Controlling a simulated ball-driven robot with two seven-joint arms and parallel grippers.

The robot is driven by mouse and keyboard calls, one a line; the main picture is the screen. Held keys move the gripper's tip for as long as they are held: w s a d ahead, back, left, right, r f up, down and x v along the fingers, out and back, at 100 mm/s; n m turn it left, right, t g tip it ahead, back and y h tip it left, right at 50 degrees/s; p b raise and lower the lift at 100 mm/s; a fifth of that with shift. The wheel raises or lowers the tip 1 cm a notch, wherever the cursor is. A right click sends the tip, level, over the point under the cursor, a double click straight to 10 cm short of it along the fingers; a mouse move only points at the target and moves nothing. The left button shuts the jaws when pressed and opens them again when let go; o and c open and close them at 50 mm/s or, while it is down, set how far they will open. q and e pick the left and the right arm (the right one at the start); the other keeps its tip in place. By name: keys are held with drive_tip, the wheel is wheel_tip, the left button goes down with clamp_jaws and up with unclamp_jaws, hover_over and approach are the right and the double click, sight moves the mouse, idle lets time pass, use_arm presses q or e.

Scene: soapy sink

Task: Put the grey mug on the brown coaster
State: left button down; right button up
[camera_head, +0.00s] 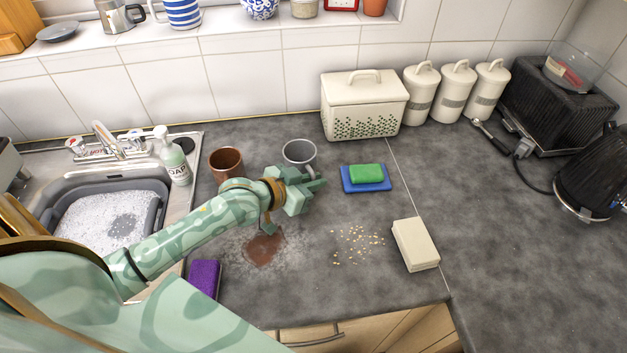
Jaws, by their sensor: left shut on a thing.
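The grey mug (299,152) stands upright on the dark counter, right of a brown mug. My left gripper (312,180) reaches in from the left and is at the near side of the grey mug, shut on it by its lower part or handle. The gripper hides the exact grip and the near base of the mug. No clear brown coaster shows; a flat brown patch (264,249) on the counter, below the gripper, looks like a spill. My right gripper is out of view.
The brown mug (226,163) stands close by the arm. A green sponge (366,173) lies on a blue one (375,187). Crumbs (357,242), a cream block (415,244) and a purple sponge (205,277) are nearer. A soap bottle (174,160) stands by the sink.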

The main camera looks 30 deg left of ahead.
use_arm(q)
drive_tip(key=c, duration=1.5)
unclamp_jaws()
drive_tip(key=shift+f, duration=0.1)
drive_tip(key=shift+s+a+r, duration=0.1)
drive_tip(key=shift+s+r, duration=0.15)
drive_tip(key=p+v, duration=0.2)
drive_tip(key=v, duration=0.9)
drive_tip(key=shift+s+p, duration=0.15)
drive_tip(key=shift+p, duration=0.15)
drive_tip(key=shift+a+r, duration=0.1)
